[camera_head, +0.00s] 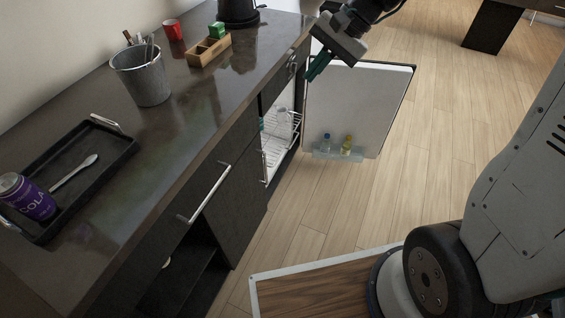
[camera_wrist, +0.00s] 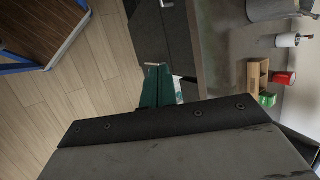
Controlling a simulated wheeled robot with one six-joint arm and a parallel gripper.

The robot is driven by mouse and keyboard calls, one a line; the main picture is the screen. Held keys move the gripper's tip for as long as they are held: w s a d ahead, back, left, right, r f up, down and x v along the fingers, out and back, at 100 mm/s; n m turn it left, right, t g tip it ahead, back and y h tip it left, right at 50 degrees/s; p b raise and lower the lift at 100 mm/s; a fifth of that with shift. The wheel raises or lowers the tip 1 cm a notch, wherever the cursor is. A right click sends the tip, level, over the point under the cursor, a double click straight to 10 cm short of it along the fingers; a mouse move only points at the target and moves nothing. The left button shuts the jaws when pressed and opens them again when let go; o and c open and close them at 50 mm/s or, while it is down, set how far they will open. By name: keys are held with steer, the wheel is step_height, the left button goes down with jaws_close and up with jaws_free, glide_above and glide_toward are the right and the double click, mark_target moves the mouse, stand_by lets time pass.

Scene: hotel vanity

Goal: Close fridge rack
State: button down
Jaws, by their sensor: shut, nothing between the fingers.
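The mini fridge under the counter stands open in the head view. Its white-lined door (camera_head: 355,105) is swung wide out to the right, with a clear shelf holding small bottles (camera_head: 346,145) low on its inside. A white wire rack (camera_head: 280,135) shows inside the fridge opening; how far it sticks out is hard to tell. My gripper (camera_head: 315,70) is shut and empty, above the fridge opening near the counter edge and the door's upper left corner. In the wrist view its green fingers (camera_wrist: 157,85) are together, and the rack is hidden.
The dark counter (camera_head: 190,130) carries a black tray (camera_head: 100,165) with a purple can (camera_head: 27,197), a grey bucket (camera_head: 142,75), a wooden box (camera_head: 208,50) and a red cup (camera_head: 172,30). A drawer handle (camera_head: 205,192) juts from the cabinet front. The wooden floor (camera_head: 430,140) beyond the door is clear.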

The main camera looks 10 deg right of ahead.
steer(key=w+d+f+m+t+y, duration=0.1)
steer(key=w+f+m, duration=0.3)
steer(key=w+f, duration=0.6)
steer(key=w+d+f+m+t+y, duration=0.1)
steer(key=w+f+m, duration=0.55)
steer(key=f, duration=0.65)
steer(key=w+d+f+m+t+h, duration=0.1)
steer(key=d+f+m, duration=0.15)
steer(key=f, duration=0.85)
steer(key=d+f+m+t, duration=0.1)
steer(key=f+m, duration=0.2)
steer(key=f, duration=0.8)
steer(key=w+d+f+m+t+h, duration=0.1)
steer(key=f+m, duration=0.2)
steer(key=f, duration=0.8)
steer(key=w+a+f, duration=0.6)
steer(key=a, duration=0.2)
steer(key=shift+w+a+f, duration=0.15)
steer(key=shift+a+f, duration=0.1)
steer(key=shift+f, duration=0.05)
steer(key=shift+w, duration=0.1)
